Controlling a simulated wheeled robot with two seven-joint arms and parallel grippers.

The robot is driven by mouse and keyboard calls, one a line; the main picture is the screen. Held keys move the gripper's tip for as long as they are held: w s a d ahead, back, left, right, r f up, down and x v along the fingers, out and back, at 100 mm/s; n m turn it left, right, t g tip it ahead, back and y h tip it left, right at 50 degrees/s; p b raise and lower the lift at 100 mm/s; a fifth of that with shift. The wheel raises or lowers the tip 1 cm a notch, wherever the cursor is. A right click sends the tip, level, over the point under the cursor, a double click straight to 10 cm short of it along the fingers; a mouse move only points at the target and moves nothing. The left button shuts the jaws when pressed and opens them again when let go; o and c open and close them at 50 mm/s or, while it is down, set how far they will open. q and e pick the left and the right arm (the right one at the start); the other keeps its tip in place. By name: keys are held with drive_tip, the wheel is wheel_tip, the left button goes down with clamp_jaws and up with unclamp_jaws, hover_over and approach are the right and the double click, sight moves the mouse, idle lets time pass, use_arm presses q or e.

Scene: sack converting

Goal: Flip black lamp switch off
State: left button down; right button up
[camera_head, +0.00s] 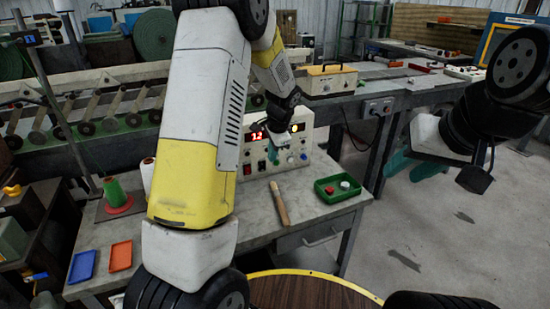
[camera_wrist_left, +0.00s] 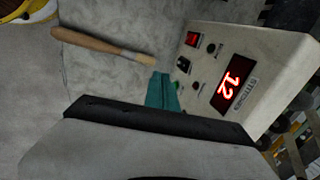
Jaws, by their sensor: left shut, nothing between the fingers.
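The pale control box (camera_head: 295,150) stands on the grey bench with a red display reading 12 (camera_wrist_left: 228,90). The black switch (camera_wrist_left: 183,63) is on its front panel, beside a lit red rocker (camera_wrist_left: 192,39); the switch's exact position is too small to read. My left gripper (camera_head: 272,153) is shut and empty in front of the panel. My right gripper (camera_head: 414,166) hangs over the floor at right, fingers apart, empty.
A wooden-handled tool (camera_head: 279,204) lies on the bench (camera_head: 240,215) before the box. A green tray (camera_head: 338,189) with small caps sits to its right. Blue (camera_head: 82,266) and orange (camera_head: 121,256) trays and a green thread cone (camera_head: 115,193) are at left.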

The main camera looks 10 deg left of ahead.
use_arm(q)
approach(263, 171)
drive_tip(key=f, duration=0.1)
drive_tip(key=s+d+f, duration=0.1)
drive_tip(key=f, duration=0.1)
drive_tip(key=s+f, duration=0.1)
drive_tip(key=f, duration=0.1)
drive_tip(key=shift+s+d+f, duration=0.2)
drive_tip(key=shift+d+f, duration=0.05)
drive_tip(key=shift+d, duration=0.05)
drive_tip(key=shift+w+a+f, duration=0.1)
drive_tip(key=shift+w+a, duration=0.25)
drive_tip(key=shift+w, duration=0.2)
drive_tip(key=shift+w+a+f, duration=0.1)
drive_tip(key=shift+w+a, duration=0.25)
drive_tip(key=shift+w, duration=0.2)
drive_tip(key=shift+w+a, duration=0.4)
drive_tip(key=shift+w, duration=0.25)
drive_tip(key=shift+f, duration=0.15)
drive_tip(key=shift+w+a, duration=0.1)
drive_tip(key=shift+r, duration=0.8)
